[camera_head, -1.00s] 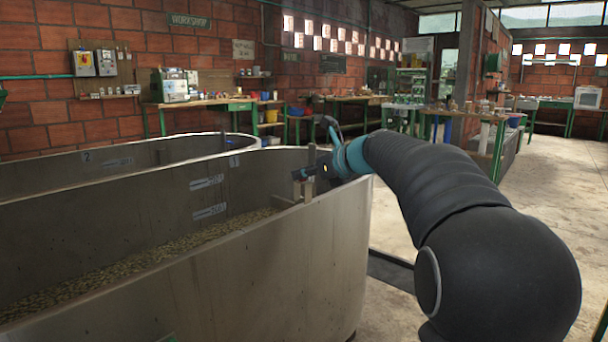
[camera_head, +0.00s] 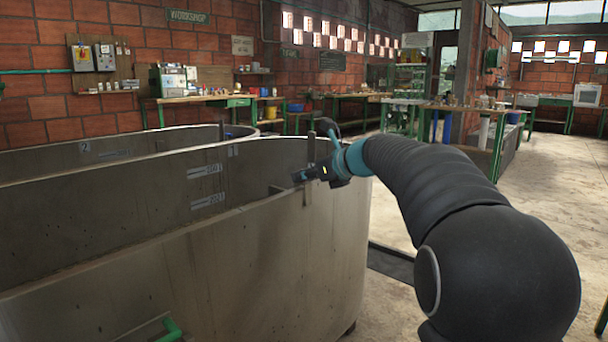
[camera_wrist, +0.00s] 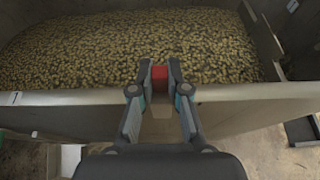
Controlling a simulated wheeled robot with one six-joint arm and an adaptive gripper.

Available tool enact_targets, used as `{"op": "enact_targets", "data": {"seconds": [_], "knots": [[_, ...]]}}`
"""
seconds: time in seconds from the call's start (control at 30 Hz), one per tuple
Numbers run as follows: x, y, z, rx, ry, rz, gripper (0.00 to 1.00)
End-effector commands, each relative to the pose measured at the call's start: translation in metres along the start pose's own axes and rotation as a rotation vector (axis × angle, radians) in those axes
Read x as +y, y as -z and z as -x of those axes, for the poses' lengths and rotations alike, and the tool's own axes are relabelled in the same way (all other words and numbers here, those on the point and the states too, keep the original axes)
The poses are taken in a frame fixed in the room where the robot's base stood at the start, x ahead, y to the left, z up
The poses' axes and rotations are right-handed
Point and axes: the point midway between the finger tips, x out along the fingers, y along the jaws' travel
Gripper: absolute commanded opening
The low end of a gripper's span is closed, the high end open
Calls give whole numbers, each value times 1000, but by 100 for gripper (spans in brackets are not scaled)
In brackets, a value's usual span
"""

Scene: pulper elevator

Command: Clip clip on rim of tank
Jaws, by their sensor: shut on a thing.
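The tank (camera_head: 250,255) is a large grey metal vat with a thin rim; in the wrist view its rim (camera_wrist: 240,92) runs across the picture. My gripper (camera_head: 310,173) is at the rim near the tank's right end. In the wrist view, my gripper (camera_wrist: 161,68) is shut on a small red part (camera_wrist: 159,75), which I take as the clip. In the head view a narrow grey piece (camera_head: 308,194) hangs below my gripper, against the outer wall. The fingers hide much of the clip, so I cannot tell whether it touches or straddles the rim.
Pale beans (camera_wrist: 130,45) lie inside the tank in the wrist view. A second tank (camera_head: 110,150) stands behind. A green-legged workbench (camera_head: 200,100) lines the brick wall. Open concrete floor (camera_head: 545,180) lies at the right.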

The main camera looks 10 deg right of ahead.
Motion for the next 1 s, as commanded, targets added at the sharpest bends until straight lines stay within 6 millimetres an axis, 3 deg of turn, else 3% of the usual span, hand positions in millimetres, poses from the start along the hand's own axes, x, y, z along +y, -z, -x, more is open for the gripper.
{"op": "enact_targets", "data": {"seconds": [0.17, 0.2, 0.3, 0.67, 0.83, 1.0], "knots": [[0, 0, -1, 0, -1, 0, 0], [1, 0, -1, -1, -1, 0, 20], [0, -1, 0, -1, -1, 0, 44], [0, -1, 3, -1, 0, 1, 44], [-1, -2, 23, -2, 3, 1, 44], [0, -2, 57, -2, 4, 1, 44]]}}
